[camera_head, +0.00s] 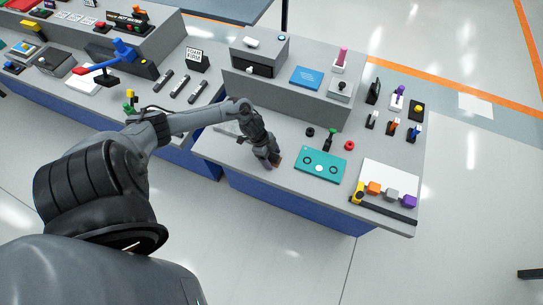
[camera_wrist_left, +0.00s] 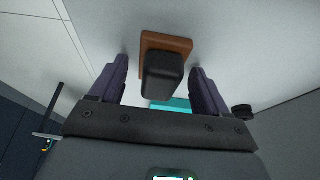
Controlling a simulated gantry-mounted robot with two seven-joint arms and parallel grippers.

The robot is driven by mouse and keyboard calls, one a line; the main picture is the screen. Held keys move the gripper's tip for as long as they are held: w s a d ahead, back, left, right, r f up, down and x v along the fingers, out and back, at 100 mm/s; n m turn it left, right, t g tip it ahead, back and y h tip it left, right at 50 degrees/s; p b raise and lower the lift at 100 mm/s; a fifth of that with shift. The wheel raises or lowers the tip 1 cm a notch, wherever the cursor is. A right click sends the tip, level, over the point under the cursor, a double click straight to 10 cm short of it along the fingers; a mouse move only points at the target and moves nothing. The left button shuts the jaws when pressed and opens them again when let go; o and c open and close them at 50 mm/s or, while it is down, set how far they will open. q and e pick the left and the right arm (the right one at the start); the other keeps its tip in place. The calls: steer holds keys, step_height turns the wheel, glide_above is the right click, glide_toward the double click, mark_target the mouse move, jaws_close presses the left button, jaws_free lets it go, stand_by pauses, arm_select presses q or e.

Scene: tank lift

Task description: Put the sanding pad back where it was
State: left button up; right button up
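The sanding pad, a brown block (camera_wrist_left: 182,43) with a black grip (camera_wrist_left: 163,75) on top, shows between the fingers of my left gripper in the left wrist view. The two dark purple fingers stand on either side of the grip, with a visible gap on each side. In the head view my left gripper (camera_head: 269,162) points down low over the front left of the right-hand grey table. Only a small brown edge of the pad (camera_head: 278,160) shows beside it; the rest is hidden by the gripper. Whether the pad touches the tabletop is unclear. My right gripper is not in view.
A teal panel (camera_head: 320,165) lies just right of my left gripper. A white board (camera_head: 390,177) with coloured blocks is farther right. A grey raised box (camera_head: 258,52) stands behind.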

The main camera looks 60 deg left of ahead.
arm_select(q)
steer(key=shift+s+a+r, duration=0.1)
steer(key=shift+a+r, duration=0.05)
steer(key=shift+r, duration=0.35)
steer(key=p+v, duration=0.3)
steer(key=v, duration=0.7)
steer(key=d+n+t+y, duration=0.1)
steer(key=d+t+y, duration=0.15)
steer(key=d, duration=1.55)
steer(key=s+d+r+n+g, duration=0.2)
steer(key=s+d+r+n, duration=0.5)
steer(key=s+d+r, duration=0.1)
step_height(320, 180, up, 2)
steer(key=shift+s+d+r+y, duration=0.15)
steer(key=shift+s+d+y, duration=0.1)
steer(key=shift+d+y, duration=0.25)
